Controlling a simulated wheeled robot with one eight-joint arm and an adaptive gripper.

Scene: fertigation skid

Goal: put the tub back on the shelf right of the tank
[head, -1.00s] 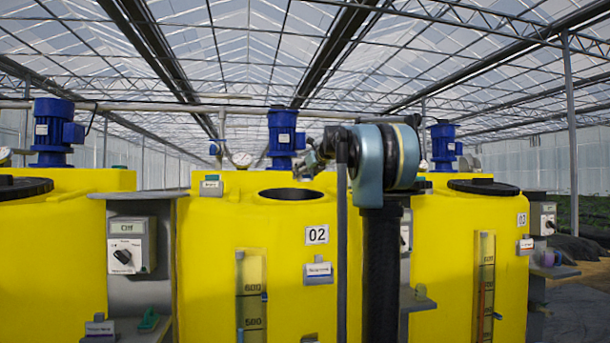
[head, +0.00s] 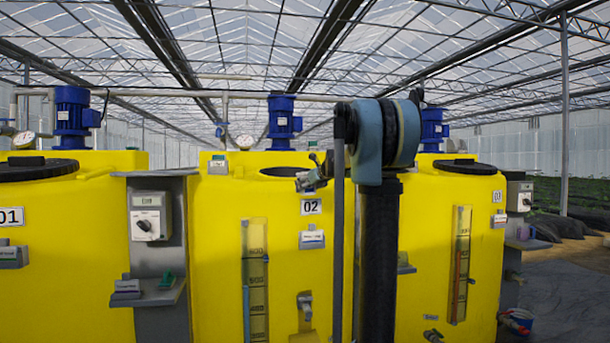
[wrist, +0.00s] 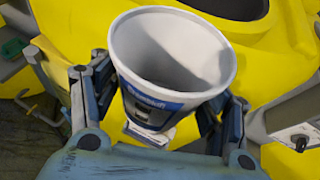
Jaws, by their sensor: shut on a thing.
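In the wrist view my gripper (wrist: 165,100) is shut on a pale grey tub (wrist: 140,45), one finger on each side. The tub has an open top, an empty-looking inside and a blue label. Yellow tank 02 (head: 220,230) stands in the middle of the head view, its round top opening (head: 290,172) uncovered. My gripper (head: 312,176) shows in front of that opening, partly behind my arm. The tub cannot be made out in the head view. Right of tank 02 a grey shelf (head: 405,268) shows only as a small edge, mostly hidden by my arm.
Tank 01 (head: 70,260) stands left and tank 03 (head: 425,230) right, both with black lids. A grey panel left of tank 02 carries a controller (head: 151,217) and a shelf (head: 160,296) holding a green item.

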